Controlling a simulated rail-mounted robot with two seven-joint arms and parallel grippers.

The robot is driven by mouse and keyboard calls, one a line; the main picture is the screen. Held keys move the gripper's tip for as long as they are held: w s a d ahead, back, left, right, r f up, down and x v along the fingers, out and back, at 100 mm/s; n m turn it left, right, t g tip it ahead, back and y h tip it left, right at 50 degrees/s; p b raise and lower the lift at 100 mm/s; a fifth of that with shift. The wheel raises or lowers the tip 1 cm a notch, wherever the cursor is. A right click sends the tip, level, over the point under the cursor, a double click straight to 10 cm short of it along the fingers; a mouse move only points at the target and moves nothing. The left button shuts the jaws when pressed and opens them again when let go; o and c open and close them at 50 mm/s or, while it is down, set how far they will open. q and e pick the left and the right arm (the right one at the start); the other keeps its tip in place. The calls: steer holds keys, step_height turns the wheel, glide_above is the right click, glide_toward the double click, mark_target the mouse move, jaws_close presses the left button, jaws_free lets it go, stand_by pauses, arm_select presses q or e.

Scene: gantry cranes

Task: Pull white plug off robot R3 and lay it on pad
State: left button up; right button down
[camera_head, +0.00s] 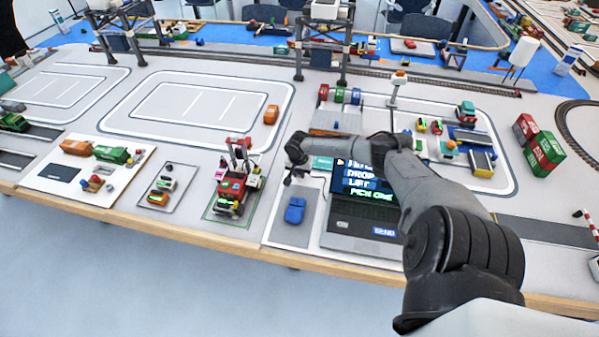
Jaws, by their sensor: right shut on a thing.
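My right arm comes in from the lower right across the laptop. My right gripper (290,177) is above the table's front part, just right of a red toy robot vehicle (232,188). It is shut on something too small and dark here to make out. The red vehicle stands on a green-outlined pad (213,213) and carries small coloured parts. I cannot read a label R3 on it. I cannot pick out the white plug for sure. My left gripper is not in view.
A blue toy car (295,210) sits on a grey pad right below the gripper. An open laptop (350,228) lies under my forearm. Small trays with toy vehicles (160,192) are at left. Gantry cranes (325,40) stand at the back. The white-lined yard (185,105) is mostly clear.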

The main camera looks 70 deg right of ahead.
steer(key=shift+f, duration=0.4)
steer(key=c, duration=1)
jaws_free()
steer(key=shift+r, duration=0.1)
steer(key=shift+r, duration=0.35)
steer(key=shift+a+r+p, duration=0.25)
steer(key=shift+r+p, duration=0.4)
steer(key=shift+r, duration=1.5)
steer(key=shift+a+r+p, duration=0.3)
steer(key=shift+r+p, duration=0.4)
steer(key=shift+r, duration=1.4)
steer(key=shift+a+r+p, duration=0.25)
steer(key=shift+r+p, duration=0.4)
steer(key=shift+r, duration=1.5)
